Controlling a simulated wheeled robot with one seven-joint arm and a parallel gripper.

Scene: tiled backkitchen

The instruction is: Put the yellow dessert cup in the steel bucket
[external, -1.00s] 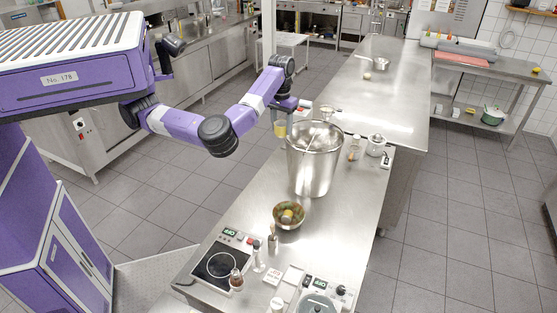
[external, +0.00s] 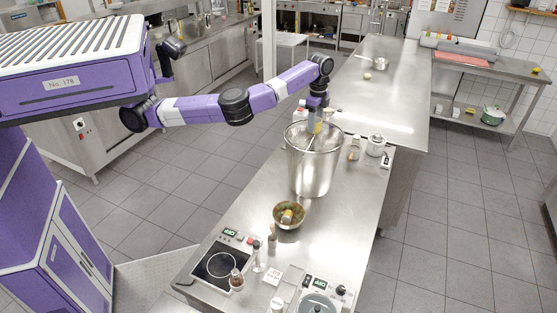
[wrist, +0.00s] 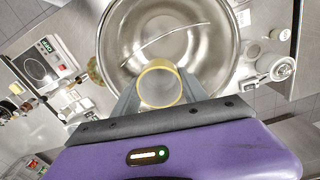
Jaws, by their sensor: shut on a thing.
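The steel bucket (external: 314,170) is tall and shiny and stands upright on the steel counter. Its open mouth (wrist: 222,70) fills the upper middle of the wrist view, with a thin rod-like thing lying across the inside. My gripper (external: 317,124) is over the bucket's mouth, pointing down. It is shut on the yellow dessert cup (wrist: 160,68), whose yellow rim shows between the fingers in the wrist view. In the external view the cup (external: 317,129) is a small yellowish patch under the gripper, at about rim level. How deep it sits is hard to tell.
A bowl with things in it (external: 289,214) stands in front of the bucket. An induction hob (external: 221,265), small bottles and a scale are nearer. A white lidded pot (external: 376,145) and a jar (external: 354,153) stand to the right. The far counter is mostly clear.

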